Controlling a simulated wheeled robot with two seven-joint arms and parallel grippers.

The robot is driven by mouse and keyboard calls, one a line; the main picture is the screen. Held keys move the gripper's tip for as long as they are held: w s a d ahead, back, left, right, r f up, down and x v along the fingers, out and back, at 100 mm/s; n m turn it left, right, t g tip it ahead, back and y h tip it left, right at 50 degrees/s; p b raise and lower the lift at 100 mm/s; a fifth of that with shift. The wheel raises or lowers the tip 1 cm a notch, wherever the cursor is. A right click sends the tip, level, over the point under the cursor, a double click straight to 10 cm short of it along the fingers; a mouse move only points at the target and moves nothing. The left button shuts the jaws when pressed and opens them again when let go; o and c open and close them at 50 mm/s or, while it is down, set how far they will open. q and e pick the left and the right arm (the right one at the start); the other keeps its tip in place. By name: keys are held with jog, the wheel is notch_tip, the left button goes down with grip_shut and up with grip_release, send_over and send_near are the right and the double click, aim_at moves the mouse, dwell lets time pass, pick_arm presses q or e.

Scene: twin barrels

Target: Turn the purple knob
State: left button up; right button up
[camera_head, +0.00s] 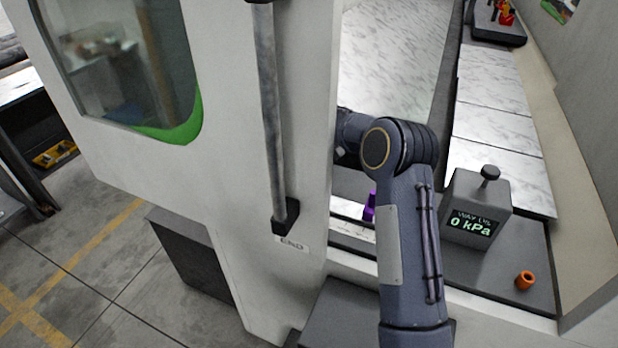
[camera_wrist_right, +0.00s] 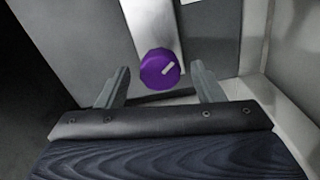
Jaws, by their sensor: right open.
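The purple knob (camera_wrist_right: 160,68) is in the right wrist view, round with a pale mark on its face, mounted on a light metal strip. My right gripper (camera_wrist_right: 158,80) is open, with one finger on each side of the knob in that view. I cannot tell whether the fingers touch it. In the head view only a purple piece of the knob (camera_head: 370,206) shows beside my right arm. My right arm hides the rest of it, and the right gripper is hidden there too. My left gripper is not in view.
A large white door panel (camera_head: 230,180) with a vertical metal handle (camera_head: 268,110) stands left of my right arm. A grey gauge box (camera_head: 474,210) reading 0 kPa and an orange ring (camera_head: 524,280) are at right. White marbled slabs (camera_head: 490,120) lie behind.

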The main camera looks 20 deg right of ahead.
notch_tip(320, 180, up, 7)
jog(key=shift+f+p, duration=0.15)
jog(key=shift+p, duration=0.8)
jog(key=shift+r, duration=0.35)
